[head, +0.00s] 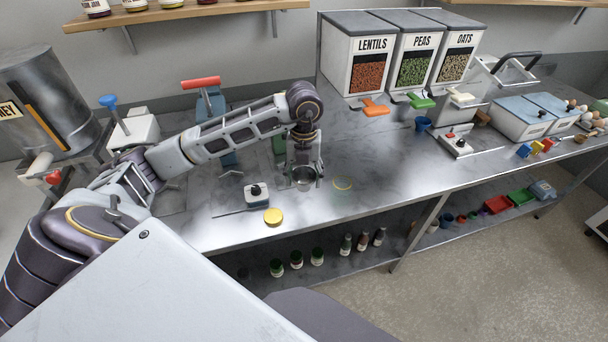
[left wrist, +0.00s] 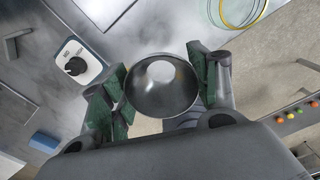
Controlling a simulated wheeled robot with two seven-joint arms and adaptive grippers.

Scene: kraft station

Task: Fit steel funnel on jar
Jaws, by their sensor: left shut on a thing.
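The steel funnel (head: 305,184) is a grey metal cone held in my left gripper (head: 304,179) above the bench. In the left wrist view the funnel (left wrist: 162,99) sits between the green-padded fingers (left wrist: 160,88), its wide mouth facing the camera and a pale hole at its middle. The jar (head: 343,184) shows as a clear round shape with a yellow ring, just right of the funnel in the head view. Part of the jar (left wrist: 239,12) shows at the top of the left wrist view, apart from the funnel. My right gripper is out of view.
A yellow lid (head: 273,217) and a white box with a black knob (head: 256,193) are near the bench's front edge. Lentil, pea and oat dispensers (head: 358,62) stand behind. Bare bench (head: 390,165) lies right of the jar.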

